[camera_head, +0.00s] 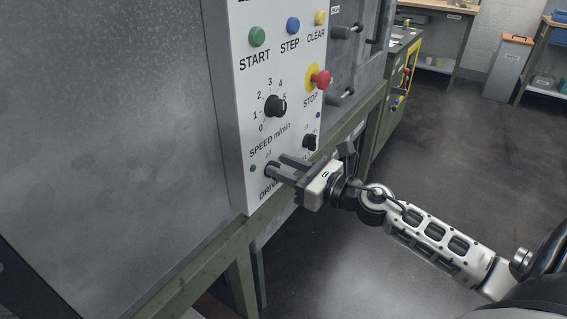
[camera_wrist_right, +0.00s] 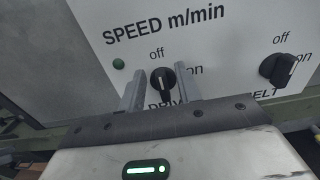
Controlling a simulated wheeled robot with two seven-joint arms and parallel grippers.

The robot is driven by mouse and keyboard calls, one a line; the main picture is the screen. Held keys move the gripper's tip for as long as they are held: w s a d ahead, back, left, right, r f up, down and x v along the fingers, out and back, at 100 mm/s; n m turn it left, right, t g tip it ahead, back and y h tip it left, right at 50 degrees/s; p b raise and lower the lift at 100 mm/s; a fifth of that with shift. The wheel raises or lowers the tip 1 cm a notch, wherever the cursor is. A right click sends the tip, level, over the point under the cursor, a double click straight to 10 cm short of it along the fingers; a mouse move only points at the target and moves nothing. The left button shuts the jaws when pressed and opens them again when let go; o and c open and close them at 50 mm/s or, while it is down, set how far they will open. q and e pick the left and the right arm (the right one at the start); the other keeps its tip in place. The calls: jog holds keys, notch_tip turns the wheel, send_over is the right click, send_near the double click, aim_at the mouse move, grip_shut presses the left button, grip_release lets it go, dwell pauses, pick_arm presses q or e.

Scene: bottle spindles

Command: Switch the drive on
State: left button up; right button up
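The drive switch (camera_wrist_right: 163,83) is a small black rotary knob on the white control panel, between the words "off" and "on". Its white mark points up toward "off". The "DRIVE" label below it is partly covered by my gripper. My right gripper (camera_wrist_right: 160,88) is open, with one grey finger on each side of the knob; I cannot tell whether either touches it. In the head view my right gripper (camera_head: 280,166) reaches the lower panel from the right, and its fingers partly hide the switch. My left gripper is not in view.
The belt switch (camera_wrist_right: 280,68) sits right of the drive switch. Above are the speed knob (camera_head: 275,105), red stop button (camera_head: 320,79) and the green start button (camera_head: 257,36). A small green lamp (camera_wrist_right: 119,63) is at the left. A green frame rail (camera_head: 222,240) runs below the panel.

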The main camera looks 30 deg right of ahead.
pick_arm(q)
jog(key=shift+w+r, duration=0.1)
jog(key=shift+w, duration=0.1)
pick_arm(e)
jog(key=shift+w+a, duration=0.1)
jog(key=shift+w, duration=0.15)
grip_shut()
